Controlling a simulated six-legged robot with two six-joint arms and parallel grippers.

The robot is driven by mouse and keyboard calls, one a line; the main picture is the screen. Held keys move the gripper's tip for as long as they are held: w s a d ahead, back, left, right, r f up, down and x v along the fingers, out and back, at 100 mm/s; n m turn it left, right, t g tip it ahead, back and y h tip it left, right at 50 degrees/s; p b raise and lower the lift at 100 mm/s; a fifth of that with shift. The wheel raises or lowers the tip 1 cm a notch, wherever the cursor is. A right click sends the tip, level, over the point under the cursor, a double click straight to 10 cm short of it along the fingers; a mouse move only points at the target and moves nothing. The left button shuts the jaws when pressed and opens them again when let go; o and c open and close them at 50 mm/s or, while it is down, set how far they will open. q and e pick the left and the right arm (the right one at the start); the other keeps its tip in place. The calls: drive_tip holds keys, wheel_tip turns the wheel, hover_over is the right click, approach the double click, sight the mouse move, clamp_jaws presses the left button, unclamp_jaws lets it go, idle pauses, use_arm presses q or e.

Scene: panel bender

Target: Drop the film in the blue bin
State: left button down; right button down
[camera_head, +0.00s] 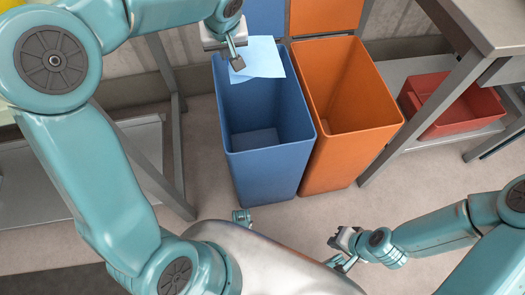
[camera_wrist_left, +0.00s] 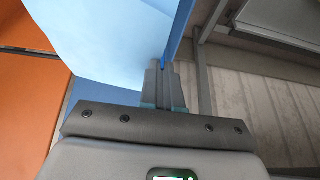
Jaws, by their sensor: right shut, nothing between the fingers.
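The film is a thin light-blue sheet (camera_head: 261,58). It hangs over the back part of the open blue bin (camera_head: 268,167) in the head view, and its lower edge overlaps the bin's mouth. My left gripper (camera_head: 237,64) is shut on the film's left edge, above the bin's back left corner. In the left wrist view the film (camera_wrist_left: 105,35) spreads left from the closed fingers (camera_wrist_left: 163,80), with blue bin wall (camera_wrist_left: 103,92) behind it. My right gripper (camera_head: 342,262) is shut and empty, low at the right, away from the bins. The bin's visible floor is bare.
An orange bin (camera_head: 345,85) stands close against the blue bin's right side. A metal bench with a red crate (camera_head: 460,105) on its lower shelf is at the right. A metal rack (camera_head: 165,165) stands at the left. Floor in front of the bins is clear.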

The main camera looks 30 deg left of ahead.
use_arm(q)
wheel_tip(320, 180, down, 5)
drive_tip(key=b, duration=0.3)
drive_tip(key=shift+f+b, duration=0.55)
drive_tip(key=shift+b, duration=0.05)
drive_tip(key=c, duration=1.3)
unclamp_jaws()
wheel_tip(320, 180, up, 15)
drive_tip(key=p, duration=0.5)
hover_over(229, 65)
drive_tip(key=s+d, duration=0.3)
drive_tip(key=s, duration=0.1)
drive_tip(key=shift+s, duration=0.2)
